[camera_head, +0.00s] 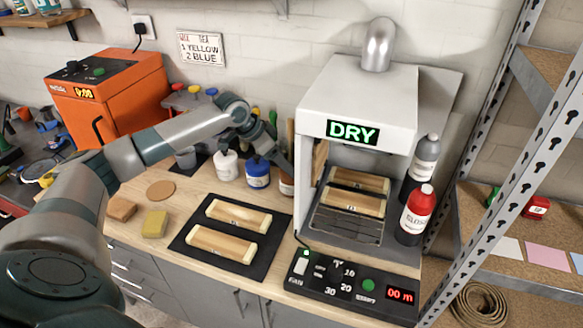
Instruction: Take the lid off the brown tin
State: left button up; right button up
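The brown tin (287,187) stands on the wooden worktop, at the right end of a row with a white tin (226,167) and a blue tin (257,174), just left of the white drying cabinet. My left arm reaches in from the left, and my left gripper (284,163) points down at the top of the brown tin. The gripper covers the tin's top, so I cannot make out its lid or whether the fingers touch it. The fingers are too small to tell open from shut. My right gripper is not in view.
The drying cabinet (400,88) reads DRY and holds wooden pieces. A dark mat (227,232) with two wooden blocks lies in front of the tins. A red bottle (416,213) and a grey bottle (425,160) stand right of the cabinet. A control panel (345,284) lies at the front edge.

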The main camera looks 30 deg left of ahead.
pick_arm(q)
jog(key=shift+p+x, duration=0.35)
jog(key=shift+x, duration=1)
jog(key=shift+c, duration=0.6)
